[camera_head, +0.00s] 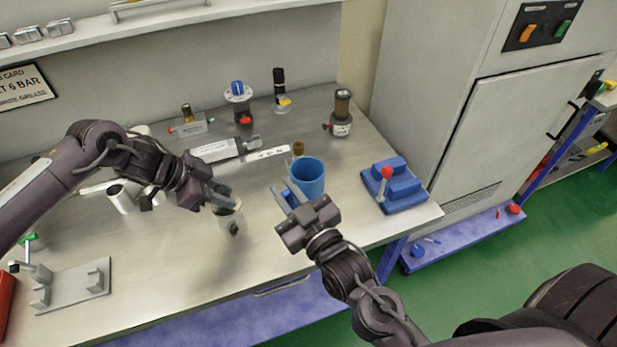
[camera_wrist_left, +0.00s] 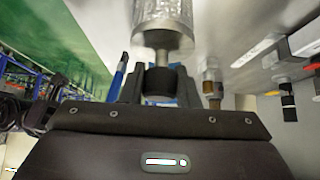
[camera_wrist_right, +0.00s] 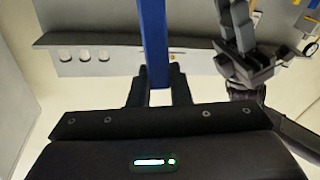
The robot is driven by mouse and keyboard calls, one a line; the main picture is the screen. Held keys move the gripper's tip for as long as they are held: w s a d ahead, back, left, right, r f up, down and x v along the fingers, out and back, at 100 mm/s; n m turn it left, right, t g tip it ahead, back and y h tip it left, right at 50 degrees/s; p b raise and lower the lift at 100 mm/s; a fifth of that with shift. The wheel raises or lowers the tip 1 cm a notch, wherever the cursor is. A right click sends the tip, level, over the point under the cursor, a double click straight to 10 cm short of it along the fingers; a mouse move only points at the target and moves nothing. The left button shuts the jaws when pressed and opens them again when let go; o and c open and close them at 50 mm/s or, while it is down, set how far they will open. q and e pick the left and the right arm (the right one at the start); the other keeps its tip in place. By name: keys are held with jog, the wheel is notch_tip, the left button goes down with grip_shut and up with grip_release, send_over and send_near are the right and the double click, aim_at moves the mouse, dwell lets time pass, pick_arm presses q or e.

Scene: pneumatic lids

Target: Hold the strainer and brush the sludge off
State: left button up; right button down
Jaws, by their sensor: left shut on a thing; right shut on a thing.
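My left gripper (camera_head: 220,200) is shut on the strainer (camera_head: 230,219), a grey cylinder held above the bench front. A dark patch shows low on its side; I cannot tell whether it is sludge. In the left wrist view, the strainer's mottled body (camera_wrist_left: 163,22) stands beyond the fingers, with a narrow stem and dark end between them. My right gripper (camera_head: 287,197) is shut on a blue brush handle (camera_wrist_right: 153,40) in front of the blue cup (camera_head: 308,178). The bristles cannot be made out. The brush and strainer look apart.
A blue block fixture with a red knob (camera_head: 398,188) stands right of the cup. Regulators and valves, including a dark-topped unit (camera_head: 341,113), line the back. A grey bracket plate (camera_head: 75,288) lies front left. The bench front between it and the strainer is clear.

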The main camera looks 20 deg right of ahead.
jog(key=s+a+f+n+g+y, duration=0.3)
jog(key=s+a+f+n+y, duration=0.2)
jog(key=s+a+n+y, duration=0.4)
jog(key=s+a+f+n+g+y, duration=0.45)
jog(key=s+a+n, duration=0.25)
jog(key=a+n, duration=0.4)
jog(key=shift+n+t+y, duration=0.25)
jog(key=shift+n+y, duration=0.1)
jog(key=shift+n, duration=0.35)
jog(key=shift+w+d+f, duration=0.15)
jog(key=shift+w+d, duration=0.05)
jog(key=shift+w, duration=1.25)
jog(key=shift+w+d+f, duration=0.1)
jog(key=shift+w+d, duration=0.05)
jog(key=shift+w, duration=1.25)
jog(key=shift+w, duration=0.6)
jog(key=shift+r, duration=0.1)
jog(key=shift+r, duration=0.5)
jog(key=shift+r, duration=0.1)
jog(key=shift+r, duration=0.45)
